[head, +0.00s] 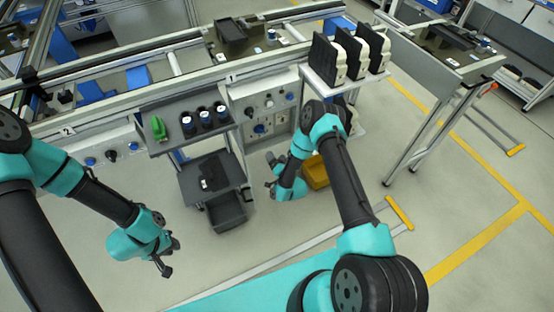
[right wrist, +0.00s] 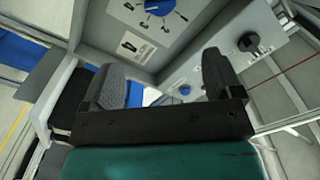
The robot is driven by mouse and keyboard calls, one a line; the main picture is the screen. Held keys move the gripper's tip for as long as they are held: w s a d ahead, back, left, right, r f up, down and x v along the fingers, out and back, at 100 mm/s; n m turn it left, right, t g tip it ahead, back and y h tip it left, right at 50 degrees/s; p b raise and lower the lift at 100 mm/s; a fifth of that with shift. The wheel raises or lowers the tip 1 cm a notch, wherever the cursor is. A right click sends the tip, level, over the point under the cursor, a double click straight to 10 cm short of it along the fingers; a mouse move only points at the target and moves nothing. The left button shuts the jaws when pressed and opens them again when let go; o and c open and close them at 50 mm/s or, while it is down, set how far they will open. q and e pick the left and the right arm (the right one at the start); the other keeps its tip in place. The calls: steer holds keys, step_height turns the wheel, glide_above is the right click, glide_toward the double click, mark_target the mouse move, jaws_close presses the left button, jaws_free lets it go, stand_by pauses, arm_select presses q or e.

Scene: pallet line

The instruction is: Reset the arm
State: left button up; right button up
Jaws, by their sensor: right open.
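My left gripper (head: 171,258) hangs over the bare floor at the left of the head view, with its fingers apart and nothing seen between them. My right gripper (head: 270,170) is bent back to the left below the control panel, beside the small grey cart. In the right wrist view its two fingers (right wrist: 165,82) stand wide apart with nothing between them. A control panel with knobs (right wrist: 160,8) is behind them.
The cart (head: 165,145) holds a green part (head: 158,128) and several blue-topped cylinders (head: 205,118). A black bin (head: 226,211) sits low on it. A stand (head: 312,78) carries black-and-white parts. A yellow bin (head: 315,172) is partly hidden behind my right arm. Floor is free at front.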

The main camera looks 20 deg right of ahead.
steer(key=shift+s, duration=0.35)
stand_by(0.3)
steer(key=s+r+n+g, duration=0.2)
steer(key=s+g, duration=0.3)
steer(key=s, duration=0.4)
steer(key=s+a+r+n+g+y, duration=0.1)
steer(key=s+r+n+g, duration=0.1)
steer(key=s+r+g, duration=0.3)
steer(key=s+a+r+n+g+y, duration=0.1)
steer(key=s+r+g, duration=0.3)
steer(key=s, duration=1)
steer(key=n+g, duration=0.1)
steer(key=g, duration=0.2)
steer(key=shift+w+a, duration=0.1)
steer(key=shift+c, duration=0.4)
